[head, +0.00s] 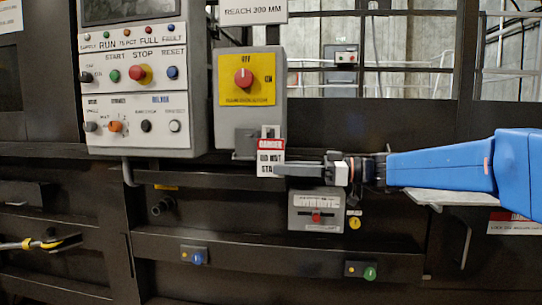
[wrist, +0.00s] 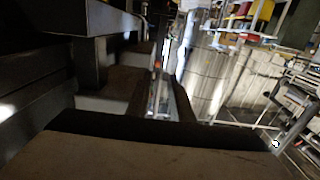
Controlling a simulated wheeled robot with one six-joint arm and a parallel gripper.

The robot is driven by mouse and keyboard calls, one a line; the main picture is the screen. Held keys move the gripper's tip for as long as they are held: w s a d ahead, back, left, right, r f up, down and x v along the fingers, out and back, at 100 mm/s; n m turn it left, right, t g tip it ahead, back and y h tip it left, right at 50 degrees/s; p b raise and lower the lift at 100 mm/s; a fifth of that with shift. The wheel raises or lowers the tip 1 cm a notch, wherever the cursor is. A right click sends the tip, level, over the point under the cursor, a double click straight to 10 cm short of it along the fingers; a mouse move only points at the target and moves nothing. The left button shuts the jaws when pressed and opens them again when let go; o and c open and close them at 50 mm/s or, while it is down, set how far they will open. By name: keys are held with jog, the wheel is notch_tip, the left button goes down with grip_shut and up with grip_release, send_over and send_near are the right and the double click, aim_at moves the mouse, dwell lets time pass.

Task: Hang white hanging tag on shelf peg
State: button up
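The white hanging tag (head: 270,160) has a red DANGER band and black lettering. In the head view it hangs upright in front of the lower part of the grey switch box (head: 250,125). My gripper (head: 280,170) reaches in from the right, and its dark finger tip overlaps the tag's lower right edge. Only one finger shows clearly, so its grip on the tag cannot be told. The tag cannot be made out in the wrist view, where a large brown-grey surface (wrist: 150,155) fills the bottom. I cannot pick out the shelf peg with certainty.
A control panel (head: 138,90) with several buttons is at left. A small grey box with a red knob (head: 316,212) sits just below my gripper. A light grey shelf (head: 445,197) shows under my blue arm. A dark ledge (head: 280,252) with button boxes runs below.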

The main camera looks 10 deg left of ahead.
grip_shut()
jog(key=shift+r, duration=0.55)
jog(key=shift+s, duration=0.15)
dwell(0.4)
jog(key=s, duration=0.6)
jog(key=shift+s, duration=0.35)
dwell(1.2)
jog(key=shift+a, duration=0.1)
dwell(0.3)
jog(key=shift+w, duration=1.65)
